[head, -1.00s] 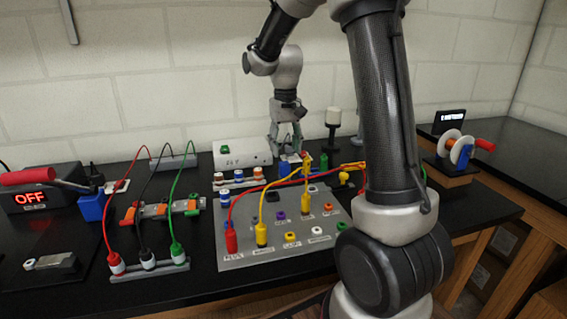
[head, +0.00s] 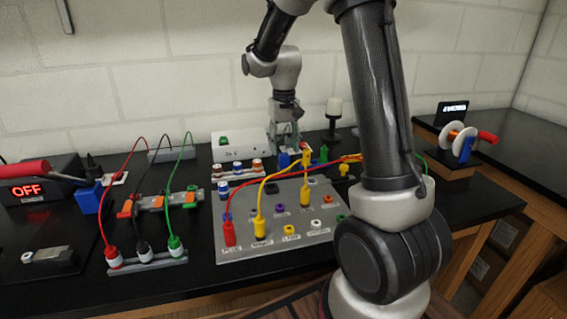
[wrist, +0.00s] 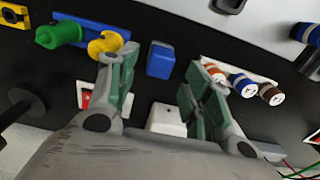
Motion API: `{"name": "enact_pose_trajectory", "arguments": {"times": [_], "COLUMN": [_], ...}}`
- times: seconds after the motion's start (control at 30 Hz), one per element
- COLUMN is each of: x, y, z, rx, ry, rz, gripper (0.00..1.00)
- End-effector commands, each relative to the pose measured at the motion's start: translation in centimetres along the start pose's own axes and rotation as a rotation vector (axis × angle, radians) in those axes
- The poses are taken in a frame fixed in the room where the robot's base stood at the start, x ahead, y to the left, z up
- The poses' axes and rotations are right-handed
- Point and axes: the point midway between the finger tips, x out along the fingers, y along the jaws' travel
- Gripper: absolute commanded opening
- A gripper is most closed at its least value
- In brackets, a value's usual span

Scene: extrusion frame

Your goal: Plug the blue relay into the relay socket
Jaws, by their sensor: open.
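The blue relay (wrist: 160,60) stands on the black bench. In the wrist view it lies just beyond and between my open fingertips, with no visible contact. My gripper (wrist: 157,72) is open and empty. In the head view my gripper (head: 287,147) points down behind the grey panel, with the blue relay (head: 283,160) low beside its fingers, partly hidden. A dark square fitting near the back edge of the panel (head: 272,240) looks like the relay socket (head: 271,189); its openings are too small to make out.
Red and yellow leads arch over the panel in front of my gripper. A rack of capped cylinders (wrist: 242,82) stands right of my fingers in the wrist view, and a green knob (wrist: 65,32) and a yellow ring (wrist: 105,45) left. A white box (head: 240,147) stands behind.

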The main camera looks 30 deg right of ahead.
Motion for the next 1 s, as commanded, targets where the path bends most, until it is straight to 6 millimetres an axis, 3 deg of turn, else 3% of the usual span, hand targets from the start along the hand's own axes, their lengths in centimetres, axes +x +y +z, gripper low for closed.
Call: {"name": "enact_pose_trajectory", "arguments": {"times": [0.2,0.4,1.0], "x": [3.1,4.8,5.2], "y": [0.0,0.0,0.0], "z": [0.1,0.0,0.0], "rx": [0.0,0.0,0.0], "ry": [-0.002,-0.001,0.0], "rz": [0.001,0.0,0.0], "gripper": [0.5,0.5,0.5]}}
